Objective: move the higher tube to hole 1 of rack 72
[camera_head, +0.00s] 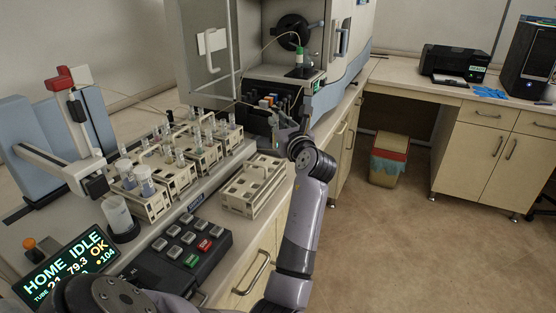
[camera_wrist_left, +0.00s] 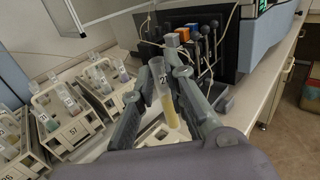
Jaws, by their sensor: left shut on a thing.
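My left gripper (camera_head: 277,118) is in front of the instrument in the head view, where the tube in it is hard to make out. In the left wrist view, my left gripper (camera_wrist_left: 160,95) is shut on a clear tube (camera_wrist_left: 166,95). The tube has a white number label and yellow liquid in its lower part, and it leans slightly. Several cream racks (camera_head: 180,172) with tubes stand on the bench to the left. One rack (camera_wrist_left: 72,135) reads 57; I cannot make out which rack is 72. My right gripper is not in view.
A cream rack with open holes (camera_head: 237,199) stands near the bench's front edge. A keypad (camera_head: 180,243) and a display (camera_head: 68,267) are nearer. Coloured connectors with cables (camera_wrist_left: 190,35) stand behind the gripper. An instrument door (camera_head: 205,50) hangs above the racks.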

